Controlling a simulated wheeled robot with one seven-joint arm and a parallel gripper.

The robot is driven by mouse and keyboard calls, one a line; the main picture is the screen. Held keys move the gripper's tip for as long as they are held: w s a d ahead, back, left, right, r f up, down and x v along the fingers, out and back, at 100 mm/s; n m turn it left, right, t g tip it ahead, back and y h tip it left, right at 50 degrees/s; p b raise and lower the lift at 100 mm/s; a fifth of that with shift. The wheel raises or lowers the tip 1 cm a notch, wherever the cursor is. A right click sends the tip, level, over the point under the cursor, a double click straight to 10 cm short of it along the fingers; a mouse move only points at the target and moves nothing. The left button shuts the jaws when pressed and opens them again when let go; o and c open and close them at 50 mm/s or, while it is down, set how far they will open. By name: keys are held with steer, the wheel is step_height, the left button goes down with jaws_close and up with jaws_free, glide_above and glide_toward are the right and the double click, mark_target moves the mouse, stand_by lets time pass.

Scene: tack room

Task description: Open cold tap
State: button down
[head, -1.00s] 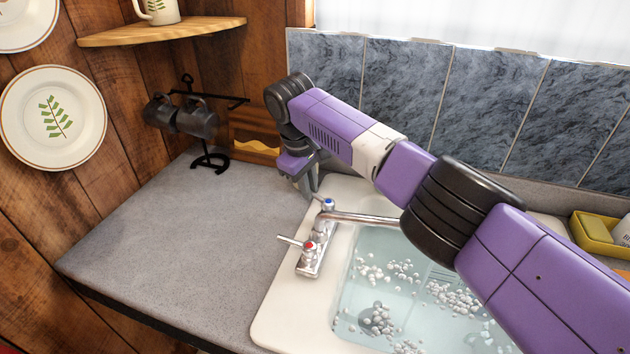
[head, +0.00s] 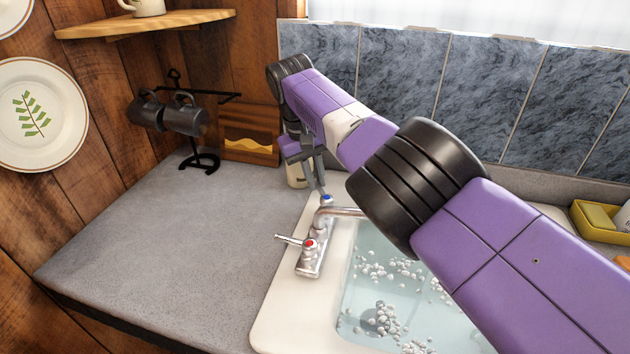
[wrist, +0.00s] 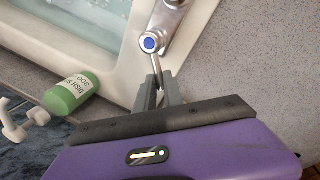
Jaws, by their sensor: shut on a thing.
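The cold tap has a blue-marked cap (head: 327,199) at the back end of the chrome mixer (head: 313,257) on the sink's left rim. In the wrist view, its blue cap (wrist: 149,43) is clear and its thin metal lever (wrist: 157,72) runs down between my fingers. My gripper (wrist: 160,92) is shut on this lever. In the head view my gripper (head: 320,188) stands just behind the blue cap, and its fingers mostly hide the lever. The red-marked hot tap (head: 309,244) is nearer, its lever pointing left. The spout is partly hidden by my arm.
The sink (head: 395,275) holds water and bubbles. A green soap bottle (wrist: 71,93) is close to my gripper in the wrist view. A mug stand (head: 203,160) and wooden board (head: 250,148) stand at the back left. The left counter (head: 175,230) is clear in front.

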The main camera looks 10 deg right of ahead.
stand_by(0.3)
steer(key=c, duration=1.5)
jaws_free()
steer(key=shift+s+a+r, duration=0.1)
steer(key=shift+a+r, duration=0.15)
steer(key=shift+r, duration=1.05)
steer(key=shift+w+a+r, duration=0.1)
steer(key=shift+a+r, duration=0.15)
steer(key=shift+r, duration=1)
steer(key=shift+s+a+r, duration=0.1)
steer(key=shift+a+r, duration=0.15)
steer(key=shift+r, duration=1.05)
